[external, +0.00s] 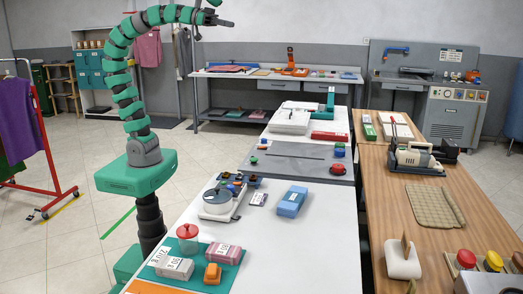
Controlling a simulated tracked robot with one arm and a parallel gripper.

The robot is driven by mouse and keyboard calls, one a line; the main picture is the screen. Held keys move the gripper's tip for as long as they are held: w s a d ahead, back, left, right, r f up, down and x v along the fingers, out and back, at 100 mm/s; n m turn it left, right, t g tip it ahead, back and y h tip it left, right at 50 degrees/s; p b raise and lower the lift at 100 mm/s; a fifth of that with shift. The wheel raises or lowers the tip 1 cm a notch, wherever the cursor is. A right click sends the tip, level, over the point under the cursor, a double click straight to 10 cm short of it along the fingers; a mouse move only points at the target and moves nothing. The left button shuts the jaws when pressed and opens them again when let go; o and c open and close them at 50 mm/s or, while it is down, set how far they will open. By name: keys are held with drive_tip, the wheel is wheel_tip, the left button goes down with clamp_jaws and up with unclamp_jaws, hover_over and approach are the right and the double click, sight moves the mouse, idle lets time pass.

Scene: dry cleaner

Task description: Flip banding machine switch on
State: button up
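My gripper (226,22) is raised high at the end of my green arm, near the top of the external view. It points right, well above the tables and apart from everything. Its fingers are too small to tell whether they are open. No machine carries a readable banding label. A cream and dark machine (414,157) sits on the wooden table at the right. A white machine with a round grey top (217,200) stands on the white table, close to my base. I cannot tell which is the banding machine, and no switch is clear.
The white table (270,262) holds a blue pack (291,201), labelled bundles (174,267), a red-lidded jar (188,238) and an orange block (212,273). Red, yellow and dark knobs (493,261) stand at the lower right. A red rack (52,170) is at left.

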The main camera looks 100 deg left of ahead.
drive_tip(key=shift+w, duration=0.1)
clamp_jaws()
drive_tip(key=w+a+f+g+y, duration=0.1)
drive_tip(key=w+a+f+g, duration=0.1)
drive_tip(key=w+a+f, duration=0.45)
drive_tip(key=w+a+f+g, duration=0.3)
drive_tip(key=a+f, duration=0.7)
drive_tip(key=w+a+f+g+y, duration=0.15)
drive_tip(key=w+a+f, duration=0.25)
drive_tip(key=a+f, duration=0.4)
drive_tip(key=s+a+f+g+h, duration=0.1)
drive_tip(key=s+a+f+g, duration=0.2)
drive_tip(key=a+f, duration=0.9)
drive_tip(key=s+a+f+g+h, duration=0.1)
drive_tip(key=s+a+f+g, duration=0.2)
drive_tip(key=s+a+f, duration=0.5)
drive_tip(key=a+f, duration=0.5)
drive_tip(key=f, duration=0.4)
drive_tip(key=shift+s+a+f+g+b, duration=0.25)
drive_tip(key=shift+s+f+g+b, duration=0.1)
drive_tip(key=shift+b, duration=0.05)
drive_tip(key=shift+f+h, duration=0.1)
drive_tip(key=shift+h, duration=0.15)
